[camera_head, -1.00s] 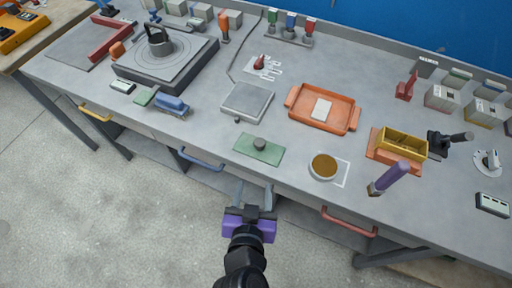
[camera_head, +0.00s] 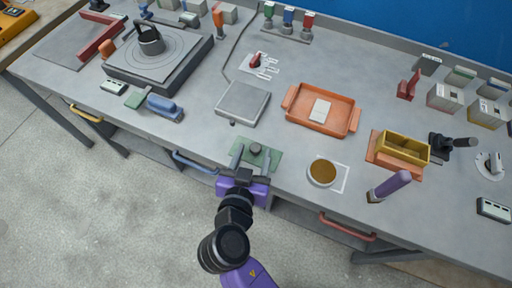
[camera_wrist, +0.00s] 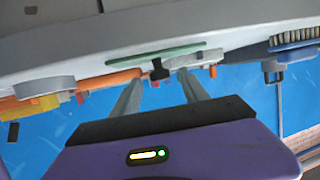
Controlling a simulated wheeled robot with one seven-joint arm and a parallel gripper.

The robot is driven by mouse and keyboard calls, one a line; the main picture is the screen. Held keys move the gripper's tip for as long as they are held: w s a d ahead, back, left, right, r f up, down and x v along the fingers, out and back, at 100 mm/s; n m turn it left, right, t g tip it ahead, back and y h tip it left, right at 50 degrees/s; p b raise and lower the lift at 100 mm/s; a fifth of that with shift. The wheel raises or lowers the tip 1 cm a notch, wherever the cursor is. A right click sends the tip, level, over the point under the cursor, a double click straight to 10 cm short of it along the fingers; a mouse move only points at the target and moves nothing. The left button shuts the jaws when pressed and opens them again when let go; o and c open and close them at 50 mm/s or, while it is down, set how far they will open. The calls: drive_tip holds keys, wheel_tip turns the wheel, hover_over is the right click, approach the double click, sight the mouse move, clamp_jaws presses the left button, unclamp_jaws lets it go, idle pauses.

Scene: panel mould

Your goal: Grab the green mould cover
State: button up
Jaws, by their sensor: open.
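The green mould cover (camera_head: 257,163) is a flat green plate with a dark grey round knob (camera_head: 256,148) on top. It lies near the front edge of the grey bench. My gripper (camera_head: 255,157) is open over the plate, with one finger on each side of the knob in the head view. In the wrist view the cover (camera_wrist: 150,55) shows edge-on, and its knob (camera_wrist: 160,70) stands between the two open fingers (camera_wrist: 161,80). I cannot tell whether the fingers touch the plate.
A round dish with brown filling (camera_head: 322,171) sits right of the cover. A grey square plate (camera_head: 243,102) and an orange tray (camera_head: 321,123) lie behind it. A blue drawer handle (camera_head: 194,163) is at the bench front. The bench around the cover is fairly clear.

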sight(257, 144)
drive_tip(key=p+x, duration=0.1)
drive_tip(key=x, duration=0.4)
drive_tip(key=shift+w+p, duration=0.25)
drive_tip(key=shift+p, duration=0.1)
drive_tip(key=shift+w+f, duration=0.2)
drive_tip(key=shift+w, duration=0.1)
clamp_jaws()
